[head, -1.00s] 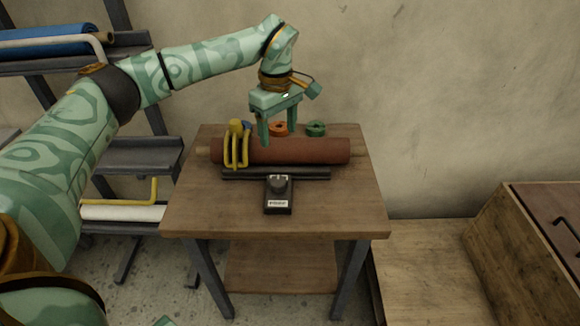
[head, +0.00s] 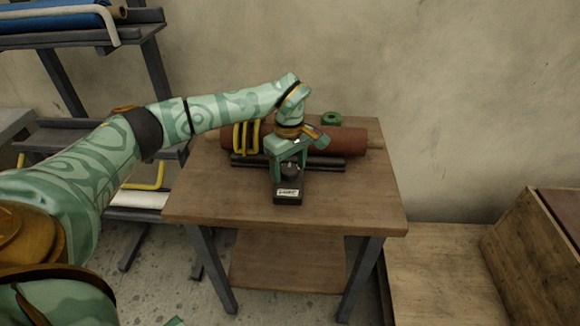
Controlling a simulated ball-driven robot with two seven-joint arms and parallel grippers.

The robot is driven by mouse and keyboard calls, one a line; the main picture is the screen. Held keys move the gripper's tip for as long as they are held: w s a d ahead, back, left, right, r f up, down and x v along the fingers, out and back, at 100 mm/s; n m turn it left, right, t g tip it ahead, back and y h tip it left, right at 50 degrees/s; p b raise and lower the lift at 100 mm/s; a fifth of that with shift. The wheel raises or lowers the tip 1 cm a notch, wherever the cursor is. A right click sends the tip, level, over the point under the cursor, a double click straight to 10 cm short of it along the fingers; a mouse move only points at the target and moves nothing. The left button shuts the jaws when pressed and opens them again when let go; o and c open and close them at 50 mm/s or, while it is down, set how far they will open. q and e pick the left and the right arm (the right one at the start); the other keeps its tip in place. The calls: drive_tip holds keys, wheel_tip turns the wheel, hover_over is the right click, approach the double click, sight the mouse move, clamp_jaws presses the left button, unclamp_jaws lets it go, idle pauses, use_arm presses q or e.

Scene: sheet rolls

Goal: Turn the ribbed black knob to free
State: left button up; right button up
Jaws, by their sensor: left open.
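The ribbed black knob (head: 291,170) sits on a small black box with a white label (head: 288,193) at the front middle of the wooden table (head: 345,205). My left gripper (head: 289,174) points down over the box, its jaws open. One finger shows left of the knob and the other to its right, partly behind it. Whether either finger touches the knob cannot be told. The knob's turn position is too small to read.
Behind the box lie dark bars (head: 330,163) and a reddish-brown roll (head: 345,140). A yellow hook-shaped piece (head: 246,138) stands at the roll's left, and a green ring (head: 331,118) lies behind it. The table's front and right are clear.

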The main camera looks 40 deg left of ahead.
use_arm(q)
drive_tip(key=c, duration=1)
drive_tip(key=shift+o, duration=0.2)
drive_tip(key=shift+r, duration=0.1)
